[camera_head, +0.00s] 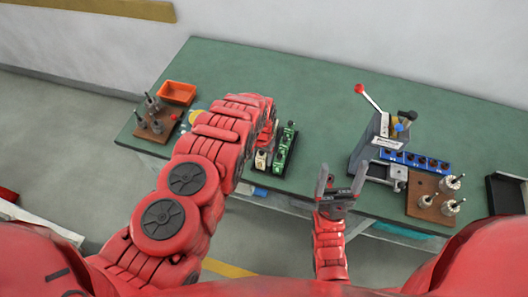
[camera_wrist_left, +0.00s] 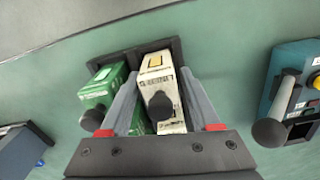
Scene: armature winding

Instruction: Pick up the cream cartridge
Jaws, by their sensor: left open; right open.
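The cream cartridge (camera_wrist_left: 154,70) stands in a dark holder (camera_wrist_left: 177,47) in the left wrist view, with a black knob facing the camera. Its lower end also shows beside my left arm in the head view (camera_head: 261,159). The open fingers of my left gripper (camera_wrist_left: 158,85) lie on either side of it in the wrist view; whether they touch it I cannot tell. In the head view my left forearm largely hides this gripper. My right gripper (camera_head: 339,180) is open and empty at the table's front edge.
Green cartridges (camera_head: 283,151) stand right beside the cream one; one also shows left of it in the wrist view (camera_wrist_left: 103,88). A lever machine (camera_head: 372,145), a blue rack (camera_head: 425,163) and a brown board (camera_head: 428,205) are at the right. An orange bin (camera_head: 177,92) is far left.

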